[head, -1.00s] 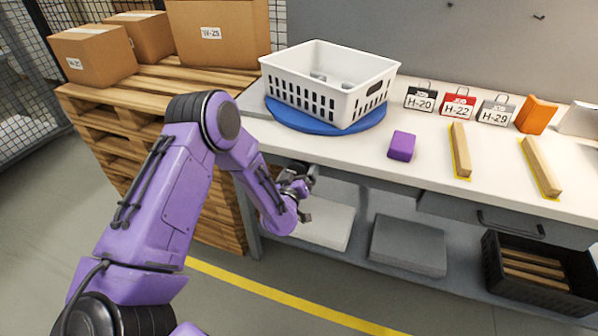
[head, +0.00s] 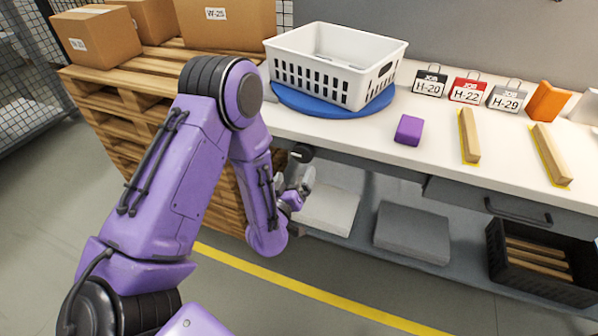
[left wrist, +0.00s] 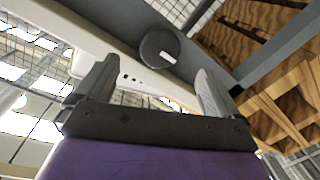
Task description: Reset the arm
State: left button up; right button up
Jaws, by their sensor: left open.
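My left arm (head: 190,160) is purple and comes in from the left, bent at the elbow. My left gripper (head: 303,168) is in front of the bench's front edge, below the worktop and near the pallet stack. In the left wrist view the two fingers of the left gripper (left wrist: 158,88) stand wide apart with nothing held between them. A dark round part (left wrist: 160,47) shows beyond the fingertips there; I cannot tell what it belongs to. My right gripper is not in view.
A white basket (head: 333,62) stands on a blue disc (head: 300,100) on the bench (head: 340,133). A purple block (head: 409,130) and two wooden strips (head: 470,136) lie to its right. Wooden pallets (head: 100,90) carry cardboard boxes (head: 100,35). A black crate (head: 540,285) sits low right.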

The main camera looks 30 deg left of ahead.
pick_arm(q)
jog(key=shift+f, duration=0.1)
jog(key=s+d+f+g+h, duration=0.2)
jog(key=s+f+g, duration=0.4)
jog(key=s+f, duration=0.4)
jog(key=s+f+m+g, duration=0.1)
jog(key=s+f+g, duration=0.2)
jog(key=s, duration=0.6)
jog(key=s+d+f+m+g, duration=0.1)
jog(key=s+f+g, duration=0.3)
jog(key=s+f, duration=0.3)
jog(key=s, duration=0.3)
jog(key=shift+f+p, duration=0.3)
jog(key=shift+p, duration=0.05)
